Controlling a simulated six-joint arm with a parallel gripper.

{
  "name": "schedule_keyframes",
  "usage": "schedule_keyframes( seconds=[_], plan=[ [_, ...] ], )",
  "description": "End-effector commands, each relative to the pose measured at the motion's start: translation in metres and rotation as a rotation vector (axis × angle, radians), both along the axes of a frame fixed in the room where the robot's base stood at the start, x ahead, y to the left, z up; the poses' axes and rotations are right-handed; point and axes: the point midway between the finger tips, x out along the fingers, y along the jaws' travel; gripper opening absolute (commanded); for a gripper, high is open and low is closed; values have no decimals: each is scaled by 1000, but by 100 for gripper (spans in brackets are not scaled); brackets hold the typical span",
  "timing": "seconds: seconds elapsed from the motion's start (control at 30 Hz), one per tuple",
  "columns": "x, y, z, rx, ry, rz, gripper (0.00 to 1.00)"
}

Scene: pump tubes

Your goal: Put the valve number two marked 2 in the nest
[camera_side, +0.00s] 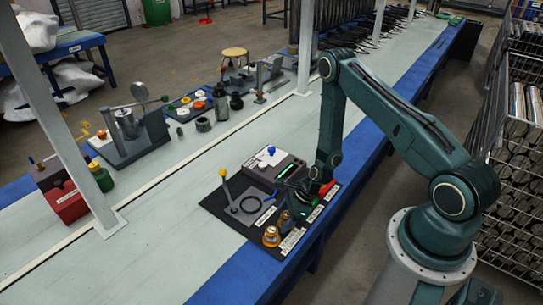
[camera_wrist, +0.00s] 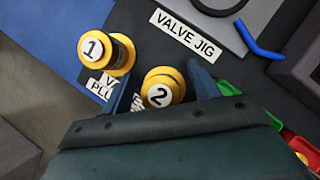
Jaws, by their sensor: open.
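Valve number two (camera_wrist: 163,86) is a yellow-gold cylinder with a round white label marked 2. In the wrist view it stands between the two dark fingers of my gripper (camera_wrist: 158,78), which is open and not visibly gripping it. Valve number one (camera_wrist: 98,50), marked 1, stands to its left. In the side view my gripper (camera_side: 297,207) is low over the black mat, and a gold valve (camera_side: 271,236) stands left of it. The valve jig (camera_side: 243,206), a grey block with a ring-shaped nest, lies left of and beyond my gripper. Its label shows in the wrist view (camera_wrist: 186,33).
A lever with a yellow knob (camera_side: 223,172) rises at the jig. A grey box (camera_side: 273,168) with a blue knob stands behind it. Green (camera_wrist: 228,88) and red parts lie right of my gripper. The pale tabletop (camera_side: 170,235) left of the mat is clear.

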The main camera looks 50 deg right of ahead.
Motion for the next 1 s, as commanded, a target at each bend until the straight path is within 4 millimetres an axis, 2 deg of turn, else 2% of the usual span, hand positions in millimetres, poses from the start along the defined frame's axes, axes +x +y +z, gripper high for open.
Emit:
schedule_keyframes(
  seconds=[0.17, 0.47, 1.0],
  plan=[
    [0, 0, 0, 0, 0, 0, 61],
    [-1, 0, 0, 0, 1, 0, 2],
    [-1, 0, 5, 0, 2, 0, 0]
  ],
)
